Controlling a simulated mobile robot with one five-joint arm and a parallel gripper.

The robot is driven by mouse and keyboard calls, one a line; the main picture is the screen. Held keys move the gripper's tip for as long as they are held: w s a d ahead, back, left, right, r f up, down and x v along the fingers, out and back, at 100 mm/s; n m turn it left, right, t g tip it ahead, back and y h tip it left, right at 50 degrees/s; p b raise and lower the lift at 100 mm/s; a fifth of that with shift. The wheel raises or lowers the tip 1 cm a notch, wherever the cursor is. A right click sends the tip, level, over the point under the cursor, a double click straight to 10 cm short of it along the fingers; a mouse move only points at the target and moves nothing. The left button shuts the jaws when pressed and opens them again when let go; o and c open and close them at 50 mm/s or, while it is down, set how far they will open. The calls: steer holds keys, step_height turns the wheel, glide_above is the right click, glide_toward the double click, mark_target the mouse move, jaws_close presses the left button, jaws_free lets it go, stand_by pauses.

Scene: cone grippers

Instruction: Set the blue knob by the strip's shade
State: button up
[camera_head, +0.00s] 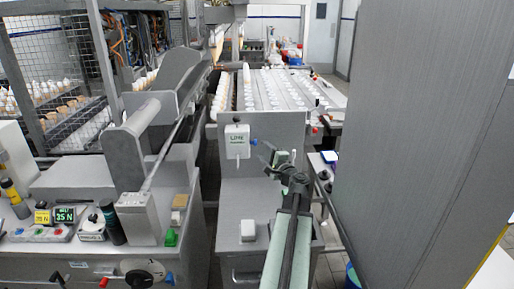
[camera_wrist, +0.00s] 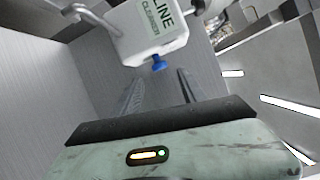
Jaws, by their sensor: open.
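A blue knob (camera_head: 254,141) sits at the right edge of a white box (camera_head: 237,134) with a green label, on the grey machine front. In the wrist view the blue knob (camera_wrist: 158,62) sticks out of the white box (camera_wrist: 150,30), whose label reads LINE CLEARER. My gripper (camera_head: 267,158) is open and points at the knob. In the wrist view my gripper (camera_wrist: 160,77) has its two dark fingers either side of the knob's line, with the knob just beyond the tips, apparently untouched. I cannot pick out a strip or its shade for certain.
A conveyor with rows of white cups (camera_head: 285,90) lies behind the machine front. A bench with displays and buttons (camera_head: 40,232) stands at left. A large grey panel (camera_head: 425,140) closes off the right. A curved metal pipe (camera_wrist: 95,15) shows beside the box.

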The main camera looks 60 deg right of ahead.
mark_target(253, 143)
steer(key=x, duration=0.6)
steer(key=shift+w+d, duration=0.25)
jaws_close()
steer(key=m+g+y+p, duration=0.1)
steer(key=g+y+p, duration=0.1)
steer(key=p, duration=0.4)
steer(key=r+m+g+y+p, duration=0.1)
steer(key=g+y+p, duration=0.1)
steer(key=p, duration=0.5)
steer(key=m+g+y+p, duration=0.1)
steer(key=g+y+p, duration=0.2)
steer(key=p, duration=0.4)
steer(key=shift+w+d+r+g, duration=0.15)
steer(key=shift+d+r+g, duration=0.15)
steer(key=shift+g, duration=0.3)
steer(key=shift+a+f+p, duration=0.1)
steer(key=shift+p, duration=0.25)
